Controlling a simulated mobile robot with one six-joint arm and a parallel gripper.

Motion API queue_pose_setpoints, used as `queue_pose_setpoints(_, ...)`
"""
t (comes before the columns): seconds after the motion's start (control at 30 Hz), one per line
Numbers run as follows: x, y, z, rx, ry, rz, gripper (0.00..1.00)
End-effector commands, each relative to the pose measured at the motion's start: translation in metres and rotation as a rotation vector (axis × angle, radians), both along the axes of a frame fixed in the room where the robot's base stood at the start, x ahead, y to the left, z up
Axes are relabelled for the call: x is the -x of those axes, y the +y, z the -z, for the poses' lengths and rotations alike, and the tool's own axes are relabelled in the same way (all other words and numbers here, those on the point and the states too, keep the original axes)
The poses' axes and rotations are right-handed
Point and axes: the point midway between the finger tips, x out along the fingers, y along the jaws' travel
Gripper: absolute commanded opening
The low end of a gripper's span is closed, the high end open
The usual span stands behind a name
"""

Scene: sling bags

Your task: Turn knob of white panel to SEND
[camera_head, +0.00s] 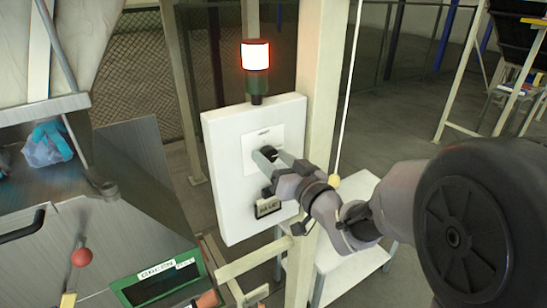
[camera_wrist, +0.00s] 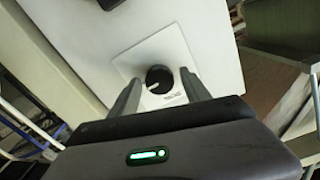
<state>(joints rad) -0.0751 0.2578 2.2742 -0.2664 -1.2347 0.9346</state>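The white panel (camera_head: 229,200) is fixed to a pale post, with a red-lit lamp (camera_head: 256,56) on a green base above it. Its black knob (camera_head: 268,154) sits on a lighter square plate near the panel's middle. My gripper (camera_head: 266,157) reaches the knob from the right. In the wrist view, the knob (camera_wrist: 159,79) shows a light pointer mark and lies between and slightly beyond the two fingers of my gripper (camera_wrist: 158,90). The fingers are apart, with a gap on each side of the knob. The lettering by the knob is too small to read.
A small dark labelled box (camera_head: 267,206) sits low on the panel, close under my wrist. A metal machine with a red ball-ended lever (camera_head: 82,257) and a green-framed bin (camera_head: 158,285) stand at left. A white table (camera_head: 345,262) is below right.

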Motion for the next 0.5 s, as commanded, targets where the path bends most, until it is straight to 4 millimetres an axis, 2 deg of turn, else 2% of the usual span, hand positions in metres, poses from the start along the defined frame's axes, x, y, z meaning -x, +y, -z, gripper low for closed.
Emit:
queue_pose_setpoints(0.03, 0.0001, -0.0001, -0.0001, 0.000, 0.000, 0.000, 0.43)
queue_pose_setpoints(0.2, 0.0002, -0.0003, -0.0001, 0.000, 0.000, 0.000, 0.10)
queue_pose_setpoints(0.27, 0.0002, -0.0003, -0.0001, 0.000, 0.000, 0.000, 0.00)
queue_pose_setpoints(0.5, 0.0002, -0.0002, 0.0013, 0.018, -0.013, -0.001, 0.00)
